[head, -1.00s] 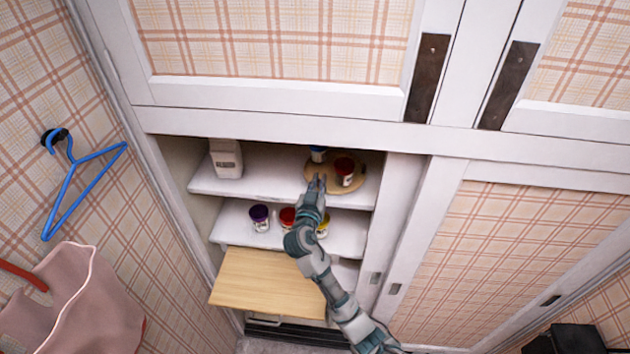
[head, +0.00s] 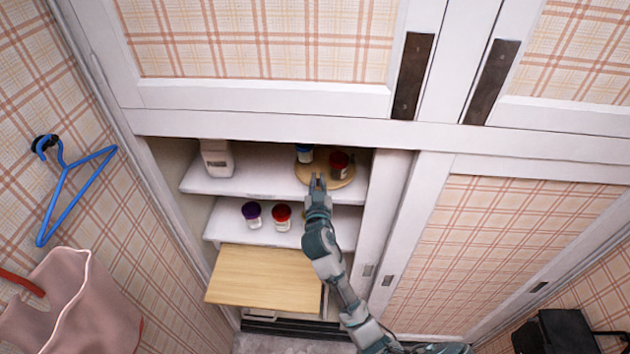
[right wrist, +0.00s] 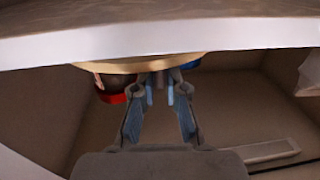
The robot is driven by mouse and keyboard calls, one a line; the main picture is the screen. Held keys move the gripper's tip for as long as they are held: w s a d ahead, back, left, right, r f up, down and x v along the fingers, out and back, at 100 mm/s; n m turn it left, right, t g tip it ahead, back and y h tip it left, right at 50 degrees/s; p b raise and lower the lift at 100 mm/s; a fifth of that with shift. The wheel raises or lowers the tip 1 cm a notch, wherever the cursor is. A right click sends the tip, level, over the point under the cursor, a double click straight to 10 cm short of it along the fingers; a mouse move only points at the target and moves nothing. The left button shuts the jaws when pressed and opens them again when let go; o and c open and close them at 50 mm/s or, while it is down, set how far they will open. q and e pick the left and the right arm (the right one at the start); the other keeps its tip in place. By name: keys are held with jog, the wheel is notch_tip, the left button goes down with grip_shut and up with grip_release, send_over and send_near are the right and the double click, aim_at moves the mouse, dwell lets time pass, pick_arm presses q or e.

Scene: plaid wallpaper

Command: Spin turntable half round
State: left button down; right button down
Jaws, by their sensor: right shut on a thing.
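The round wooden turntable (head: 346,180) lies on the upper cabinet shelf, at its right end. A blue-lidded jar (head: 304,154) stands on its back left and a red-lidded jar (head: 339,163) on its right. My right gripper (head: 318,183) is at the turntable's front edge, shut on it. In the right wrist view, which shows the shelf upside down, the gripper (right wrist: 160,88) meets the turntable's rim (right wrist: 120,67) between the red-lidded jar (right wrist: 112,97) and the blue-lidded one (right wrist: 190,64). The fingertips partly hide the exact contact. My left gripper is not in view.
A pale carton (head: 216,158) stands at the upper shelf's left. Purple-lidded (head: 252,213) and red-lidded (head: 281,215) jars stand on the shelf below. A wooden board (head: 262,280) sticks out lower down. The cabinet's right post (head: 385,195) is close to the turntable.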

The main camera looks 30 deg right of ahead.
jog(key=shift+d, duration=0.15)
jog(key=c, duration=1.2)
grip_release()
jog(key=shift+d, duration=0.1)
jog(key=shift+f, duration=0.1)
jog(key=v, duration=1.2)
jog(key=shift+w+d+f, duration=0.1)
jog(key=shift+f, duration=0.05)
